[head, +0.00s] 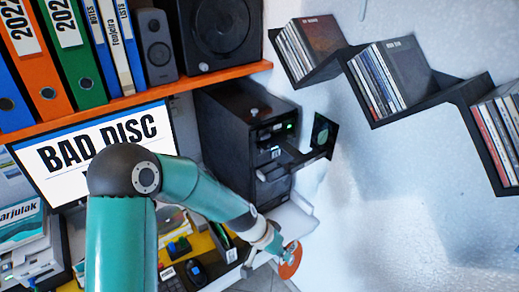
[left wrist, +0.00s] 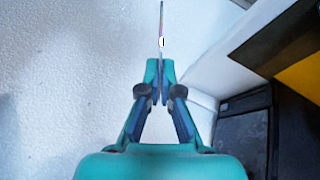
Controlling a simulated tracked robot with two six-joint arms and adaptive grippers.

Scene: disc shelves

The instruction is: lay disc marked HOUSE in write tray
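My left gripper (head: 272,240) is low at the right of the desk in the head view. It is shut on an orange-red disc (head: 291,260). In the left wrist view the fingers (left wrist: 162,98) pinch the disc (left wrist: 162,28), which shows edge-on. Its marking cannot be read. The black computer tower (head: 238,125) has a dark tray (head: 300,157) sticking out to the right, above and apart from the held disc. A dark square piece with a green mark (head: 322,132) is at the tray's outer end. My right gripper is not in view.
A monitor (head: 70,160) reads "BAD DISC". Zigzag wall shelves (head: 420,103) hold several disc cases at the upper right. An orange shelf (head: 130,103) carries binders and speakers. The white wall beside the tower is clear below the shelves.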

